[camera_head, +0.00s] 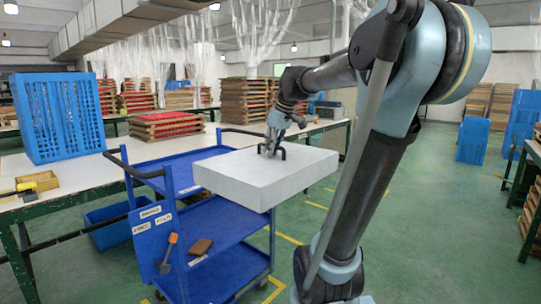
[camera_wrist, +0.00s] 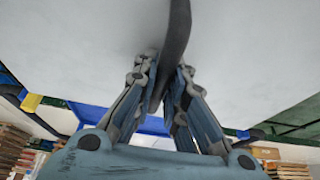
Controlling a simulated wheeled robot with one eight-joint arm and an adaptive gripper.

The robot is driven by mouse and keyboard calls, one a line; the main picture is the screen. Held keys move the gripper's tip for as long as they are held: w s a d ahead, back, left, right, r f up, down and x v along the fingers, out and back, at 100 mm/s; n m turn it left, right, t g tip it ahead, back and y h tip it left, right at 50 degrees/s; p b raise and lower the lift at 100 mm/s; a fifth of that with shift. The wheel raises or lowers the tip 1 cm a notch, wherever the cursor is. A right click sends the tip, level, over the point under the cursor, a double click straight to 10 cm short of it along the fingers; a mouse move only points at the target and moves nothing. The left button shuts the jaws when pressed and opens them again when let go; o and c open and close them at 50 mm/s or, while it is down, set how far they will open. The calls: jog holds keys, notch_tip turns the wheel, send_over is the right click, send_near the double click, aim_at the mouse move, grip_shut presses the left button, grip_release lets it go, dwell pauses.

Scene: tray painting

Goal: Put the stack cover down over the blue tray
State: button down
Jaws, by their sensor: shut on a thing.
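The stack cover (camera_head: 250,174) is a broad, flat pale-grey box with a black handle on top. My gripper (camera_head: 272,143) is shut on that handle. In the wrist view the cover (camera_wrist: 75,45) fills the upper part, and the dark handle (camera_wrist: 176,40) runs between the fingers of my gripper (camera_wrist: 162,80). The cover looks about level and hangs in front of the right part of a blue cart (camera_head: 175,168). I cannot pick out a separate blue tray from the cart's blue top; the cover hides part of that area.
The cart's lower shelf (camera_head: 225,232) holds a small brown block (camera_head: 201,246). Green floor (camera_head: 420,235) is open at right.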

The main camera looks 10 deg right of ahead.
notch_tip(320, 180, up, 13)
dwell(0.8)
